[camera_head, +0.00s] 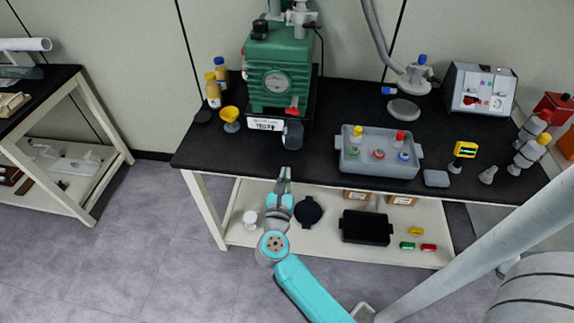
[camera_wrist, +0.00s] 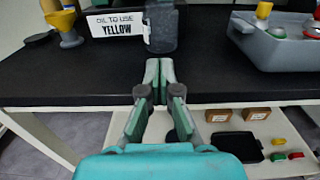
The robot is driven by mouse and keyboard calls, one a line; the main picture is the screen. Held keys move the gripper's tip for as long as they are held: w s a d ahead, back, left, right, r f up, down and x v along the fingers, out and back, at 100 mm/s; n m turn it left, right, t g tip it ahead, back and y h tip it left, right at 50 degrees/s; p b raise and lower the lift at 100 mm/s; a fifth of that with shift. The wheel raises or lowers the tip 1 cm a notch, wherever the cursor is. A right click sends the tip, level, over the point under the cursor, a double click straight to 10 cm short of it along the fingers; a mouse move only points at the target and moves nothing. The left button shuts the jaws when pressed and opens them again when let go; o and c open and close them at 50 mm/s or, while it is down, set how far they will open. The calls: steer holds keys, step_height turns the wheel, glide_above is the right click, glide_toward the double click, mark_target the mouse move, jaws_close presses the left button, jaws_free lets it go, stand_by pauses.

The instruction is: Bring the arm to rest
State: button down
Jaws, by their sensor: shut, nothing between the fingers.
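My gripper (camera_head: 284,174) is at the front edge of the black bench top (camera_head: 325,172) in the head view, with its fingers together and nothing between them. In the wrist view the fingertips (camera_wrist: 159,72) point at the bench, just short of a dark cylindrical container (camera_wrist: 164,30). That container also shows in the head view (camera_head: 292,135), in front of the green machine (camera_head: 279,75). A gap shows between the fingertips and the container. My teal arm reaches up from the bottom of the head view.
A grey tray (camera_head: 347,165) with coloured-capped items stands right of the container. A yellow funnel (camera_head: 230,115) and bottles stand left. The lower shelf (camera_head: 325,245) holds a black tray (camera_head: 366,228) and small items. A second bench (camera_head: 75,90) is at the far left. Floor between benches is clear.

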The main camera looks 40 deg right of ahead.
steer(key=shift+v, duration=0.8)
steer(key=s+a+r+m+t+y, duration=0.1)
steer(key=s+a+m+y, duration=0.3)
steer(key=s, duration=0.7)
steer(key=s+a+r+m+t+y, duration=0.1)
steer(key=s+a+m+y, duration=0.4)
steer(key=s+m, duration=0.7)
steer(key=s+a+r+m+t+y, duration=0.1)
steer(key=s+a+m+y, duration=0.4)
steer(key=s+a+m, duration=0.3)
steer(key=s+m, duration=0.1)
steer(key=s, duration=0.2)
steer(key=shift+s+a+r+m+t, duration=0.25)
steer(key=shift+s+a+m+t, duration=0.05)
steer(key=shift+s+t, duration=0.1)
steer(key=c, duration=1.9)
jaws_free()
steer(key=shift+w, duration=0.1)
